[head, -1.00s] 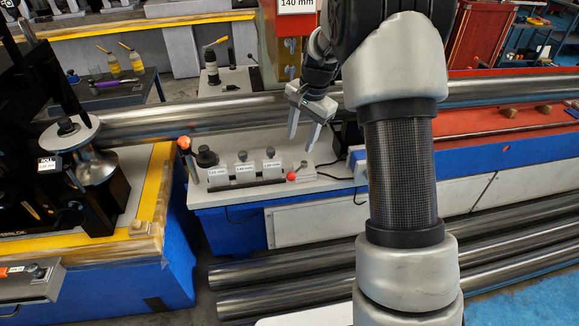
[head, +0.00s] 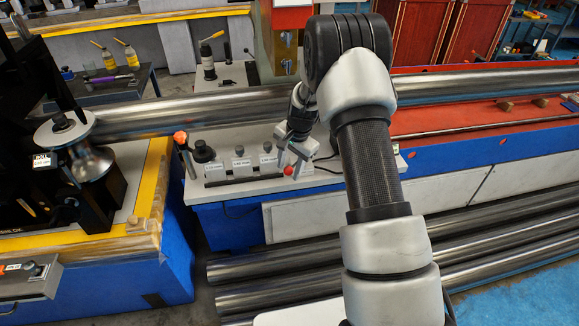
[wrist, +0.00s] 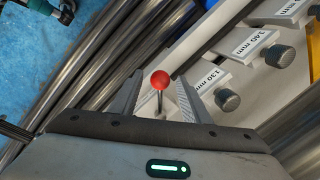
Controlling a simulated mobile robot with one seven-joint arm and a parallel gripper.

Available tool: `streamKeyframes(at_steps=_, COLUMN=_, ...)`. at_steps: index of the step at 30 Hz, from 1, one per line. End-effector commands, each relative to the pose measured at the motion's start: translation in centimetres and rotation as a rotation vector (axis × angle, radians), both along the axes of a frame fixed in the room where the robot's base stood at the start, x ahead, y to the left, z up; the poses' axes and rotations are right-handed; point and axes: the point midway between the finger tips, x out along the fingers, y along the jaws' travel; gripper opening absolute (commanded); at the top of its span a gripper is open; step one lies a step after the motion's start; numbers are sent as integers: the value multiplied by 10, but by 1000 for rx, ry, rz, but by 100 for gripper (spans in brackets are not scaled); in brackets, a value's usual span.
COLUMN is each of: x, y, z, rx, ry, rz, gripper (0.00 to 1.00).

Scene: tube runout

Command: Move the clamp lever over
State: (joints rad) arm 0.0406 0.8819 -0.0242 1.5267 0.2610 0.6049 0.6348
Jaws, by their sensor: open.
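A short lever with a red ball knob (head: 289,171) stands at the right end of the light bench plate; the knob and its thin stem also show in the wrist view (wrist: 160,80). My gripper (head: 289,165) is open over this lever. In the wrist view my gripper (wrist: 159,88) has one finger on each side of the red knob, with gaps on both sides. A second lever with an orange tip (head: 180,138) stands tilted at the left end of the plate, away from my gripper. I cannot tell from the pictures which lever is the clamp lever.
Labelled blocks with dark knobs (head: 240,162) stand left of the red knob; one is marked 130 mm in the wrist view (wrist: 211,82). A long steel tube (head: 200,110) runs behind. Several loose tubes (head: 270,266) lie low in front. A roller (head: 88,160) stands at left.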

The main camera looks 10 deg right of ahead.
Motion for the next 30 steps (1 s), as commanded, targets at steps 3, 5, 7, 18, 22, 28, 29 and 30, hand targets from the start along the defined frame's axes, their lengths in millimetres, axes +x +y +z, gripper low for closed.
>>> streamKeyframes(at_steps=3, x=0, y=0, z=0, rx=1, ry=-1, rz=0, gripper=43)
streamKeyframes(at_steps=5, x=0, y=0, z=0, rx=1, ry=-1, rz=0, gripper=43)
streamKeyframes(at_steps=7, x=0, y=0, z=0, rx=1, ry=-1, rz=0, gripper=36)
streamKeyframes(at_steps=18, x=0, y=0, z=0, rx=0, ry=-1, rz=1, gripper=0)
streamKeyframes(at_steps=22, x=0, y=-1, z=0, rx=0, ry=-1, rz=14, gripper=0)
streamKeyframes(at_steps=28, x=-4, y=-7, z=-1, rx=0, ry=-2, rz=85, gripper=0)
streamKeyframes(at_steps=29, x=-5, y=-9, z=-1, rx=1, ry=-3, rz=103, gripper=0)
streamKeyframes(at_steps=30, x=-6, y=-11, z=-1, rx=0, ry=-2, rz=127, gripper=0)
